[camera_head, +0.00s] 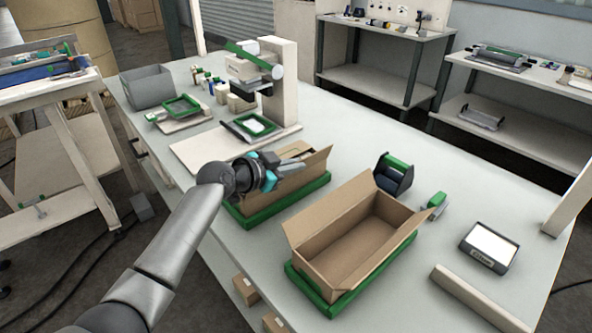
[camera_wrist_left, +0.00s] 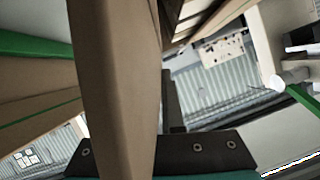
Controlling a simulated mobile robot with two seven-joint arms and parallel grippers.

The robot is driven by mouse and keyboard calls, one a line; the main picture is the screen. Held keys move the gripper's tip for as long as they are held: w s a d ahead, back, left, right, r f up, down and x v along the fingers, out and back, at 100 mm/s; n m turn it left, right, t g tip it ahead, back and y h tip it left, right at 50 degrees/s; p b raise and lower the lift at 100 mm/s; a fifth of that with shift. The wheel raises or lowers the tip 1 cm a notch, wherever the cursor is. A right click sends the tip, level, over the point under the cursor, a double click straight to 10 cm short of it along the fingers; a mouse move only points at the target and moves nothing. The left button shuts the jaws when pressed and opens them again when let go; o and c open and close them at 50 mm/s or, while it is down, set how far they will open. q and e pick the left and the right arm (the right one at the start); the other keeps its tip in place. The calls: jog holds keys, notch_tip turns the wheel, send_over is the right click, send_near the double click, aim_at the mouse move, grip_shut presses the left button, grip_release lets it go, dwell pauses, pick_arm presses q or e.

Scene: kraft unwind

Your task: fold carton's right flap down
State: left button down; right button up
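A brown open carton (camera_head: 312,172) stands in a green tray (camera_head: 322,186) near the middle of the table, partly hidden by my left gripper. A second open brown carton (camera_head: 335,240), empty inside with flaps raised, stands in another green tray (camera_head: 375,270) to the right. My left gripper (camera_head: 294,160) is over the first carton, its fingers pointing right. In the left wrist view a brown cardboard panel (camera_wrist_left: 115,80) stands very close, in front of the gripper and beside a dark finger. I cannot tell whether the fingers grip it. My right gripper is not in view.
A press-like machine (camera_head: 285,85) stands behind the first carton. A tape dispenser (camera_head: 393,175), a green hand tool (camera_head: 434,203) and a tablet-like device (camera_head: 488,248) lie right of the second carton. A long bar (camera_head: 475,298) lies at the front right. A grey bin (camera_head: 147,87) is at the back left.

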pick_arm(q)
jog(key=shift+w+a+n+g+h+b, duration=0.25)
jog(key=shift+a+n+g+b, duration=0.1)
jog(key=shift+n+b, duration=0.25)
jog(key=shift+w+a+n+g+h+b, duration=0.25)
jog(key=shift+n+g+b, duration=0.1)
jog(key=shift+n+b, duration=0.2)
jog(key=shift+r, duration=0.1)
jog(key=c, duration=1)
grip_release()
jog(key=shift+c, duration=0.2)
jog(key=p+v, duration=0.2)
jog(key=v, duration=1.3)
jog(key=shift+a, duration=0.1)
